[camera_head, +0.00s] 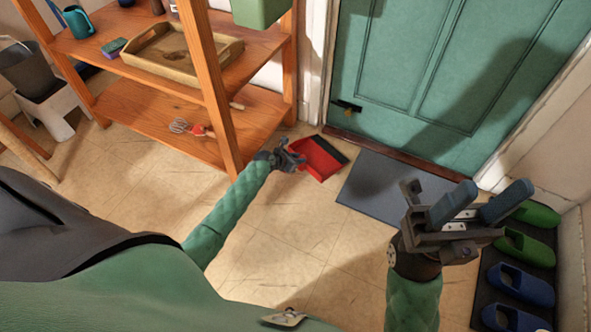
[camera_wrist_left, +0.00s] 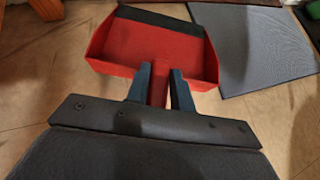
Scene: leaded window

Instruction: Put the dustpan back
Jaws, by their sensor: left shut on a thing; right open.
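A red dustpan (camera_head: 322,158) with a dark front lip is low over or on the tiled floor, between the wooden shelf and the doormat. I cannot tell whether it touches the floor. My left gripper (camera_head: 290,158) is shut on its handle. In the left wrist view the dustpan (camera_wrist_left: 155,50) points away from me, and the two fingers (camera_wrist_left: 160,88) close on the red handle from both sides. My right gripper (camera_head: 480,205) is open and empty, raised in front of the shoe mat at the right.
A grey doormat (camera_head: 375,185) lies before the green door (camera_head: 440,80). Slippers (camera_head: 527,285) stand at right. Floor in the middle is clear.

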